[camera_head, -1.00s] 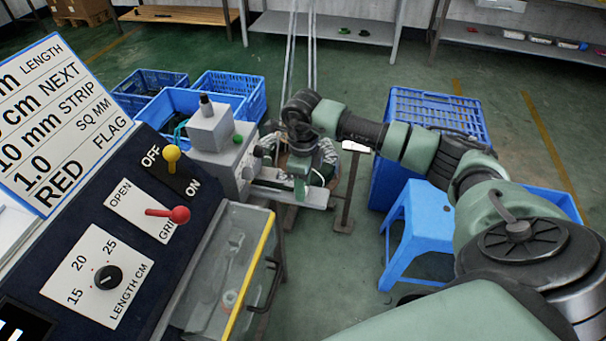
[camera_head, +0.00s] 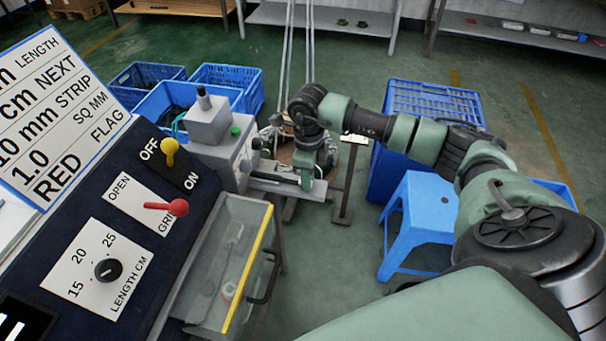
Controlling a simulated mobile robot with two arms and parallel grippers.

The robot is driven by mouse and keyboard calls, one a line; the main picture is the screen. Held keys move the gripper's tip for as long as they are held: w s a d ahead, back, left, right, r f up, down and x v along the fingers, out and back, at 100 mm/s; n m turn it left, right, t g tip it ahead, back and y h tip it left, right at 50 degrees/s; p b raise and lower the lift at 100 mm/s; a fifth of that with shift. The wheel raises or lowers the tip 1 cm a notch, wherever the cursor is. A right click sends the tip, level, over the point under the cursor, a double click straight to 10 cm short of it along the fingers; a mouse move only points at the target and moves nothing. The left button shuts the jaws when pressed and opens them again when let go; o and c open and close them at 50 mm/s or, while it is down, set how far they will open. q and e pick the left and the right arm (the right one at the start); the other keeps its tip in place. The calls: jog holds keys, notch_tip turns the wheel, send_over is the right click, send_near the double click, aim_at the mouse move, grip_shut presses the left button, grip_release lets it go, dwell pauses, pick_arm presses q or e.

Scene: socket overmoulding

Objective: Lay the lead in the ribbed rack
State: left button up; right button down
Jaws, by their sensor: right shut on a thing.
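My right arm reaches in from the right and bends down at the elbow. My right gripper (camera_head: 270,138) is beside the grey machine (camera_head: 210,130), small and partly hidden among dark parts. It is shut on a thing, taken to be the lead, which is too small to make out. I cannot pick out the ribbed rack in this view. My left gripper is not in view.
A control panel (camera_head: 72,248) with a yellow lever, a red lever and a dial fills the left. A clear-sided tray (camera_head: 222,262) has a yellow edge. Blue crates (camera_head: 228,76) stand behind the machine. A blue stool (camera_head: 418,208) stands right of centre on green floor.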

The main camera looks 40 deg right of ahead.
aim_at(325, 189)
jog(key=shift+s+d, duration=1.6)
jog(key=shift+s, duration=0.25)
jog(key=shift+r, duration=0.15)
jog(key=shift+r+p, duration=1.75)
jog(key=shift+r, duration=0.65)
